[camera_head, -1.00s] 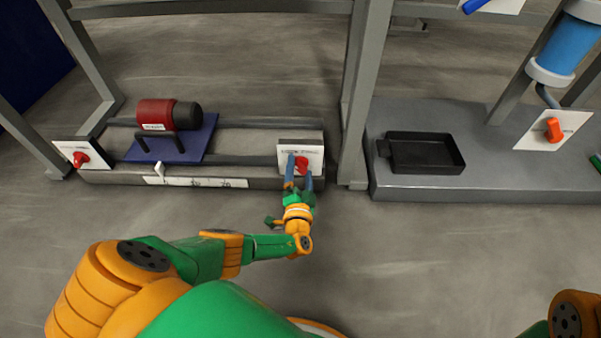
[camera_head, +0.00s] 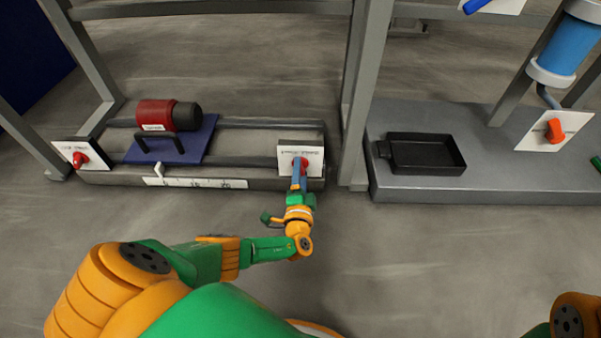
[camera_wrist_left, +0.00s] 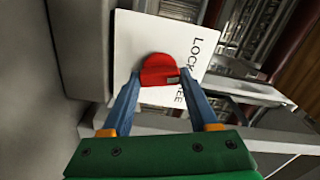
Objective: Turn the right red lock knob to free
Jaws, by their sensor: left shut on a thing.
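The right red lock knob (camera_head: 300,163) sits on a white plate (camera_head: 314,155) at the right end of the low rail frame. In the left wrist view the red knob (camera_wrist_left: 160,69) stands out from the white plate (camera_wrist_left: 128,42), which bears black lettering, "LOCK" and part of "FREE". My left gripper (camera_head: 299,176) reaches up to the plate from below. Its two blue fingers (camera_wrist_left: 158,90) are shut on the knob, one at each side. Part of the lettering is hidden by the knob and a finger. My right gripper is out of view.
Another red knob (camera_head: 80,159) on a white plate is at the frame's left end. A red and black motor (camera_head: 168,115) sits on a blue carriage (camera_head: 200,140) between them. A black tray (camera_head: 428,153) lies on the grey platform at right. The floor in front is clear.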

